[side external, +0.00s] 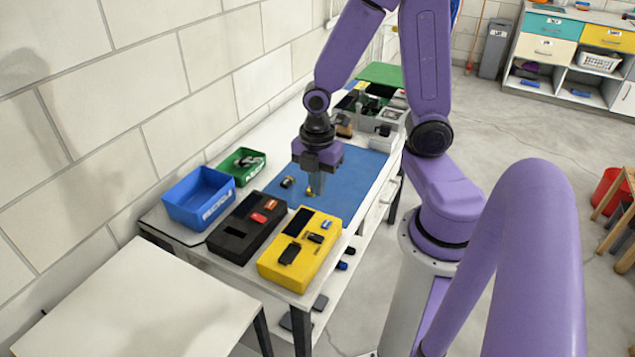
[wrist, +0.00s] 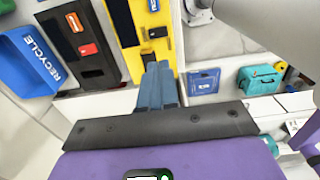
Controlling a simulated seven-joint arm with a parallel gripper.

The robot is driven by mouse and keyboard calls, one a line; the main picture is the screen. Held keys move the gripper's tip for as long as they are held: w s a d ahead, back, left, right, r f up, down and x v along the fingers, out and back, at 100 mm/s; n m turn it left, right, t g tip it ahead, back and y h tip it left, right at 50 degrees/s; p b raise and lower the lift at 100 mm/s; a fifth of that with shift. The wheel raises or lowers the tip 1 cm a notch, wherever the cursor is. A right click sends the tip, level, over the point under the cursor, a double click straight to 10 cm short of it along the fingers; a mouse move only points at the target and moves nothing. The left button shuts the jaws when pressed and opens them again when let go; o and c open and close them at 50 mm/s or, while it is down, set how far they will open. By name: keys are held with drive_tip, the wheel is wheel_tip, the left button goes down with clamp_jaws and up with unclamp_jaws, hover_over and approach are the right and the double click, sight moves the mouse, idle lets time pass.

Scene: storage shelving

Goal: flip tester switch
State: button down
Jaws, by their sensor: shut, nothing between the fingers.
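A yellow box (side external: 300,262) with a dark screen and several small parts on top stands near the table's front end; it also shows in the wrist view (wrist: 167,49). A black box (side external: 234,238) with a red and an orange part stands left of it and also shows in the wrist view (wrist: 100,62). I cannot tell which is the tester, nor pick out its switch surely. My gripper (side external: 317,193) points down over the blue mat, just beyond the yellow box. In the wrist view, its shut, empty fingers (wrist: 158,67) overlap the yellow box's near edge; contact is unclear.
A blue recycle bin (side external: 199,203) and a green bin (side external: 242,165) stand along the wall side. The blue mat (side external: 360,165) has free room. Small parts (side external: 287,182) lie on it beside my gripper. A grey container (side external: 385,125) stands farther back.

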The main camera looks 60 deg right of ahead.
sight(312, 236)
drive_tip(key=shift+w+f, duration=0.1)
drive_tip(key=shift+w, duration=0.7)
drive_tip(key=shift+f, duration=0.1)
drive_tip(key=shift+f, duration=6.9)
drive_tip(key=shift+f, duration=0.2)
drive_tip(key=shift+s+r, duration=0.3)
drive_tip(key=shift+s, duration=0.45)
